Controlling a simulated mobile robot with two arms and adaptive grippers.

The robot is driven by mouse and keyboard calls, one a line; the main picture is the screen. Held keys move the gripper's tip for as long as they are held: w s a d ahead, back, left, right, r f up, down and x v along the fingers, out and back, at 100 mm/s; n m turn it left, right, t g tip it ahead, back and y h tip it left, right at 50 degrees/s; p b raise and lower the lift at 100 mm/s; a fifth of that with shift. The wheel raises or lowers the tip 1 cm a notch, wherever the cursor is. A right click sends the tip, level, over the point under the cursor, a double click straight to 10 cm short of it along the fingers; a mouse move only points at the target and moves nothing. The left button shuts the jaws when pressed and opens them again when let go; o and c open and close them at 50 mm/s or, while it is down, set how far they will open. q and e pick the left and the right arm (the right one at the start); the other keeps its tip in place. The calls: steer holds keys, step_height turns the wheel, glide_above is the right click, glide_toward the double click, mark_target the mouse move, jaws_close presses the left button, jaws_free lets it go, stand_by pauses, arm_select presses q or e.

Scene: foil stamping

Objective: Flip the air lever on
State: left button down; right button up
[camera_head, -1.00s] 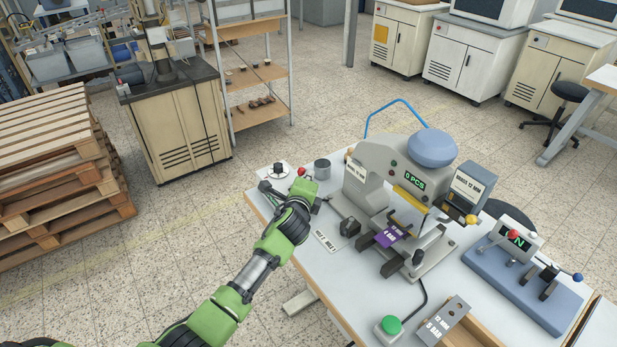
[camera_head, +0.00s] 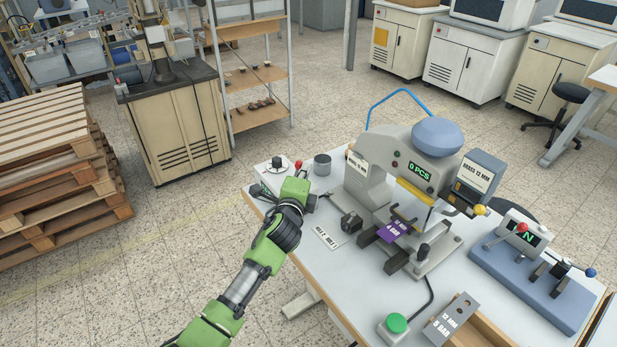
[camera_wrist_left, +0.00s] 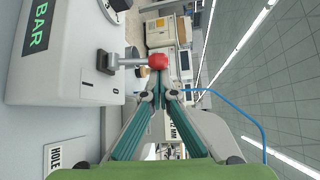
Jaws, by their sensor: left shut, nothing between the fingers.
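The air lever is a short grey rod with a red ball knob (camera_head: 298,164) on a pale box at the table's far left corner. In the left wrist view the red knob (camera_wrist_left: 158,61) stands out from the box (camera_wrist_left: 68,50), which bears a BAR display and I and O marks beside the lever. My left gripper (camera_wrist_left: 161,94) is shut and empty, its tips close to the knob; I cannot tell whether they touch it. In the head view the left gripper (camera_head: 300,180) partly hides the box. My right gripper is out of view.
A grey cup (camera_head: 322,165) stands just right of the lever. The stamping press (camera_head: 375,170) with a blue hose (camera_head: 395,93) stands further right. A green button (camera_head: 397,323) and a blue lever panel (camera_head: 525,285) are on the table's near and right sides.

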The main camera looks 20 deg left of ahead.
mark_target(296, 165)
arm_select(q)
steer(key=n+t+b, duration=0.1)
steer(key=b, duration=0.2)
steer(key=s+a+n+t+b, duration=0.1)
steer(key=b, duration=0.2)
steer(key=shift+s+f, duration=0.1)
steer(key=shift+f, duration=0.25)
steer(key=shift+s+a+r+b, duration=0.15)
steer(key=shift+a+r+b, duration=0.05)
steer(key=shift+r+b, duration=0.1)
steer(key=shift+s+r, duration=0.1)
steer(key=shift+s, duration=0.05)
steer(key=shift+s+a, duration=0.45)
steer(key=shift+s, duration=0.05)
steer(key=shift+s+a, duration=0.1)
steer(key=shift+s, duration=0.05)
steer(key=shift+s+a+f, duration=0.15)
steer(key=shift+s+f, duration=0.05)
steer(key=shift+p, duration=0.3)
